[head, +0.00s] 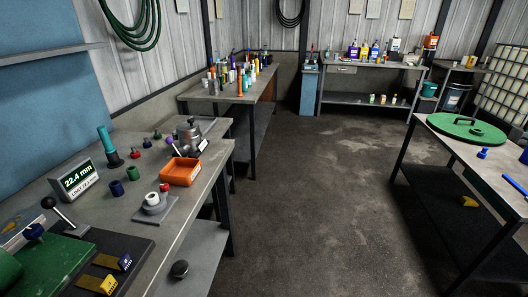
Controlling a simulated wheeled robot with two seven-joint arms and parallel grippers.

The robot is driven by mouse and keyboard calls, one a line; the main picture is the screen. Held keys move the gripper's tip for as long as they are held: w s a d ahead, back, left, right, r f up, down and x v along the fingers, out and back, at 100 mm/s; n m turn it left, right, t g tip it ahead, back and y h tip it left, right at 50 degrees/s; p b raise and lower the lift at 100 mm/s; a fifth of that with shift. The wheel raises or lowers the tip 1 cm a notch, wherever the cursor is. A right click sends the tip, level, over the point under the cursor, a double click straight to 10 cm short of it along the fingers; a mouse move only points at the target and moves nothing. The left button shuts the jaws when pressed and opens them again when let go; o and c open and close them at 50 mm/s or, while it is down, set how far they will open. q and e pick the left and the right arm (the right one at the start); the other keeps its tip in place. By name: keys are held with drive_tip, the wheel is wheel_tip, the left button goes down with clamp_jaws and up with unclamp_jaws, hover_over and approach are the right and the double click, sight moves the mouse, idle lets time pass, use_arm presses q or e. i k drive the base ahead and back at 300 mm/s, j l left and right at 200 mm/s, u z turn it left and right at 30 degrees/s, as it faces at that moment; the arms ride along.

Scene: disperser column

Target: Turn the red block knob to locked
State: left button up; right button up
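Neither of my grippers is in view. A small red cap or knob (164,187) shows at the back edge of a round grey-and-white fitting (152,200) on a flat grey plate, near the front edge of the left workbench. Another small dark-red knob-like piece (135,153) stands farther back on the same bench. I cannot tell which of these is the red block knob. No locked marking or knob angle is legible at this size.
The left workbench (215,150) also holds an orange bin (180,171), a metal pot (188,135), a "22.4 mm" display (77,181) and a black-knobbed lever (58,212). A right table (450,150) carries a green disc (466,128). The floor (335,200) between them is clear.

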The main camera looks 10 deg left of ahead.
sight(163, 187)
drive_tip(key=u, duration=1.3)
drive_tip(key=k+z, duration=0.15)
drive_tip(key=z, duration=0.15)
